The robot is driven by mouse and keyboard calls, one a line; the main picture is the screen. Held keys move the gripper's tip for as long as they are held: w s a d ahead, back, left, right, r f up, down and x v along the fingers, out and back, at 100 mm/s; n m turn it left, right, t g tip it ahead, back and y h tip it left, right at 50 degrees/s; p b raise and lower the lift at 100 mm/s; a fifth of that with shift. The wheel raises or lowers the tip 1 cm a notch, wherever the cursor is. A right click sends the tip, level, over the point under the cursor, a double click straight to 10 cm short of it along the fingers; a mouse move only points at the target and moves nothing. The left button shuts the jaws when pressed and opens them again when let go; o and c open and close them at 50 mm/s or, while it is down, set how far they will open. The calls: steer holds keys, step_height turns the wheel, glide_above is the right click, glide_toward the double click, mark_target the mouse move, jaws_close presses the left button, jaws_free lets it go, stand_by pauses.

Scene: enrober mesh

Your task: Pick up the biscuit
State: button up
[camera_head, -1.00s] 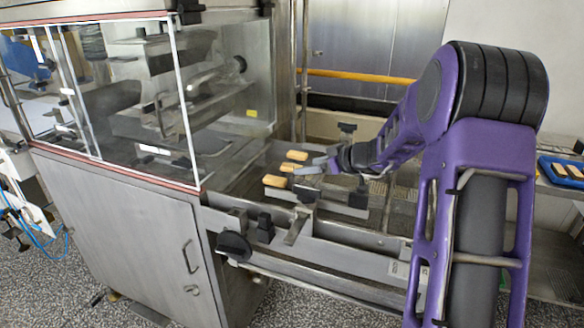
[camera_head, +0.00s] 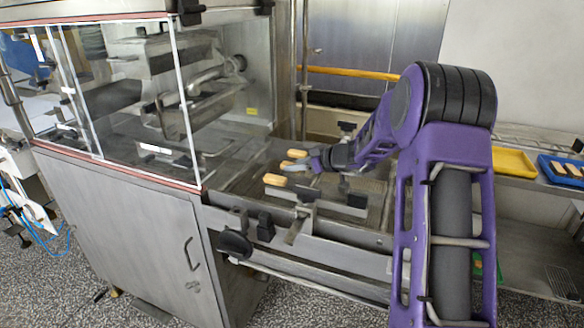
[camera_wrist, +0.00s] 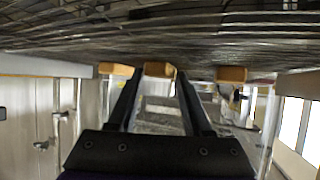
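Three tan biscuits lie on the wire mesh belt: a far one (camera_head: 297,153), a near one (camera_head: 275,180) and a middle one (camera_head: 287,166), partly covered by my gripper. In the wrist view, which looks upside down, the middle biscuit (camera_wrist: 159,70) shows between the fingertips, with the others at left (camera_wrist: 117,69) and right (camera_wrist: 231,74). My gripper (camera_wrist: 159,75) is open, its two dark fingers either side of the middle biscuit with small gaps. In the head view my gripper (camera_head: 302,164) is low over the belt. Finger contact with the biscuit cannot be told.
The mesh belt (camera_head: 240,180) runs from the glass-sided machine (camera_head: 120,215). A metal frame rail with black knobs (camera_head: 236,244) borders its near side. At right, a yellow tray (camera_head: 513,157) and a blue tray (camera_head: 544,168) stand on a shelf.

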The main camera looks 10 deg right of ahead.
steer(key=c, duration=0.6)
steer(key=shift+r, duration=0.1)
steer(key=shift+c, duration=0.2)
